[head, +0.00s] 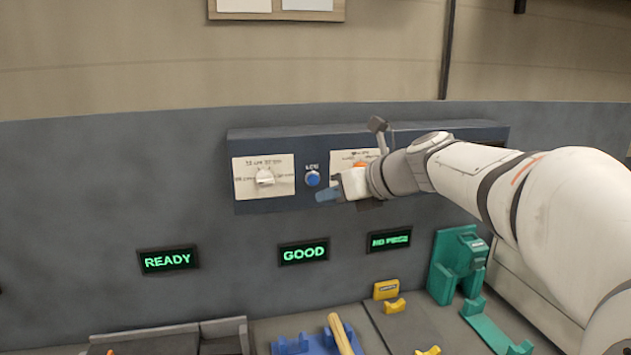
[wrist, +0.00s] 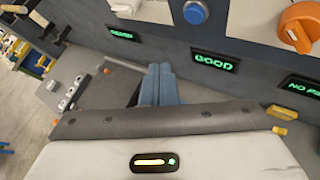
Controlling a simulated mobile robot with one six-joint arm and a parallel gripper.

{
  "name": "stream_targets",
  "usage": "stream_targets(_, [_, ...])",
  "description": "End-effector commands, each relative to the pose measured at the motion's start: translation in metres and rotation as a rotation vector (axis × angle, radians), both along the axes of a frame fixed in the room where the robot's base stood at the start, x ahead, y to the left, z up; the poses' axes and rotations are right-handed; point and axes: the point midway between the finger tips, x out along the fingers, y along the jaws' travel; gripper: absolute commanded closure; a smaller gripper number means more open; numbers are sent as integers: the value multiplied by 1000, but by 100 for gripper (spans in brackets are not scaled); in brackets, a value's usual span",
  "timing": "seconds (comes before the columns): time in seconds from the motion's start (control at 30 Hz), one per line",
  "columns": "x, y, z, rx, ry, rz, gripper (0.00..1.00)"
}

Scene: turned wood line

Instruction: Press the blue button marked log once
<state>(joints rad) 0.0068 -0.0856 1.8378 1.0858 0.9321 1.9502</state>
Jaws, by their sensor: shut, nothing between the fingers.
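The blue button (head: 312,179) marked log sits on the dark panel (head: 300,204) on the wall, between two pale dial plates. My gripper (head: 326,193) is just below and to the right of the button in the head view, with its blue fingers shut and empty. In the wrist view the button (wrist: 195,12) is at the top, above and to the right of the fingertips (wrist: 161,70). A gap shows between the fingertips and the button there. Whether they touch in the head view I cannot tell.
A white knob (head: 264,177) is left of the button; an orange knob (wrist: 300,25) is to its right. Green displays read READY (head: 168,260), GOOD (head: 303,252) and NO PIECE (head: 389,240) below. Blue, yellow and green fixtures stand on the bench.

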Motion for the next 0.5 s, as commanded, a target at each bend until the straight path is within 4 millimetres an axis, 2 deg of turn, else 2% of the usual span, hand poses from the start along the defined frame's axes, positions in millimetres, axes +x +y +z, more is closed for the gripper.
stream_targets(0.23, [34,10,3,-1,2,2,100])
stream_targets(0.5, [51,15,1,-1,-1,3,100])
